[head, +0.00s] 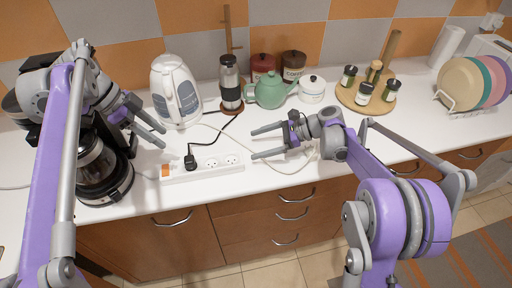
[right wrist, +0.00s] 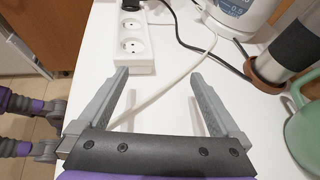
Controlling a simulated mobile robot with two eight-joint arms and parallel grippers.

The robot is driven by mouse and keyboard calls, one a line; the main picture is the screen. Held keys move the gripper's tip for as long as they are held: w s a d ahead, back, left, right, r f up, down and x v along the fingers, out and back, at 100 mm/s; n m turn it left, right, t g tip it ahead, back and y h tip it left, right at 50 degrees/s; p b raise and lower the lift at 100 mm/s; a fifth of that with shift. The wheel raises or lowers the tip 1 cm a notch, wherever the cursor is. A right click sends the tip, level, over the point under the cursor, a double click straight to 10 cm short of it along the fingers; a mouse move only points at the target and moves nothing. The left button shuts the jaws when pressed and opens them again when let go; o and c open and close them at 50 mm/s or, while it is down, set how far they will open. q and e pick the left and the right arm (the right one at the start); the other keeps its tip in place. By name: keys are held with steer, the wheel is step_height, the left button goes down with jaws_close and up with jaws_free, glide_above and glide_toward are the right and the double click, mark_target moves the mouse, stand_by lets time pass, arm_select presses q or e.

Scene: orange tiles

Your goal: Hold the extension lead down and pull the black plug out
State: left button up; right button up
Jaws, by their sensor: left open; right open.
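The white extension lead (head: 207,171) lies on the worktop near its front edge, with an orange switch at its left end. The black plug (head: 190,162) sits in it near the switch, its cord running up to the grinder. Two sockets to its right are empty. In the right wrist view the lead (right wrist: 131,45) is ahead and the plug (right wrist: 131,5) is cut off at the top. My left gripper (head: 162,135) is open, above and left of the plug. My right gripper (head: 254,143) is open and empty, just right of the lead's right end (right wrist: 155,85).
A coffee maker (head: 100,165) stands left, under my left arm. A white kettle (head: 176,90), a grinder (head: 230,85), a green teapot (head: 268,90) and a round board of spice jars (head: 367,95) stand behind. A white cable (right wrist: 198,58) loops beside the lead.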

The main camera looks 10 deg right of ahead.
mark_target(226, 162)
steer(key=shift+s+r+n+g+y, duration=0.1)
steer(key=shift+s+n+g+y, duration=0.25)
steer(key=shift+g, duration=0.35)
steer(key=shift+s+a+r+n+g, duration=0.3)
steer(key=shift+s+a+n+g, duration=0.25)
steer(key=shift+s+a+g, duration=0.35)
steer(key=shift+a, duration=0.35)
steer(key=x, duration=1)
steer(key=shift+a, duration=0.1)
jaws_close()
